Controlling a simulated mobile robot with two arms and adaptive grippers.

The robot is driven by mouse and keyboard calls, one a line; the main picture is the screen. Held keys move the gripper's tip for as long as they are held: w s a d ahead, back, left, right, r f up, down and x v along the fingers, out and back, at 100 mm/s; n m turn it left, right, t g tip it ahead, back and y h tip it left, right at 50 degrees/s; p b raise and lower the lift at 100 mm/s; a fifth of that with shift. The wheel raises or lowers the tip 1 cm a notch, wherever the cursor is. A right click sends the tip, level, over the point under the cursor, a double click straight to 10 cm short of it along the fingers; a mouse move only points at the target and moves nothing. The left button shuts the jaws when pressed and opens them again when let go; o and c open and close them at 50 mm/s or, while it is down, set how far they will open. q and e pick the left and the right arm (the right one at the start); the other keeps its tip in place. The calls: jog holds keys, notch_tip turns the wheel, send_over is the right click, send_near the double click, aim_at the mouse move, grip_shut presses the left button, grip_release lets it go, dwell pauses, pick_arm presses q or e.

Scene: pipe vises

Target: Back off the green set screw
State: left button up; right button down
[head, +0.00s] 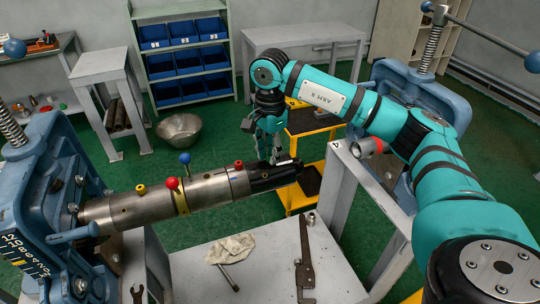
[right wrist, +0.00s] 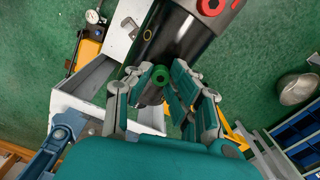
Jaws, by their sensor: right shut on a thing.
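The green set screw (right wrist: 161,75) shows in the right wrist view as a round green head with a dark centre, on the black end piece (right wrist: 178,45) of the pipe. My right gripper (right wrist: 158,82) has its fingers closed on either side of the screw. In the head view my right gripper (head: 275,152) points down onto the black end piece (head: 275,176), and the screw cannot be made out there. The steel pipe (head: 210,190) lies level, its left end in the blue vise (head: 50,190). My left gripper is not in view.
The pipe carries a yellow screw (head: 140,188), a blue-knobbed screw (head: 185,158) and red ones (head: 172,184). Another blue vise (head: 410,90) stands behind my right arm.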

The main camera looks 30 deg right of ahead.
aim_at(269, 155)
jog(key=n, duration=0.2)
jog(key=n+b, duration=0.1)
jog(key=n, duration=0.2)
jog(key=shift+f+n+b, duration=0.2)
jog(key=shift+n+b, duration=0.1)
jog(key=shift+s+n+b, duration=0.1)
jog(key=shift+n+b, duration=0.35)
jog(key=shift+n, duration=1.65)
jog(key=shift+a+f, duration=0.1)
jog(key=c, duration=1.3)
grip_release()
jog(key=shift+o, duration=0.5)
jog(key=shift+r, duration=0.25)
jog(key=shift+r, duration=0.35)
notch_tip(269, 155, up, 11)
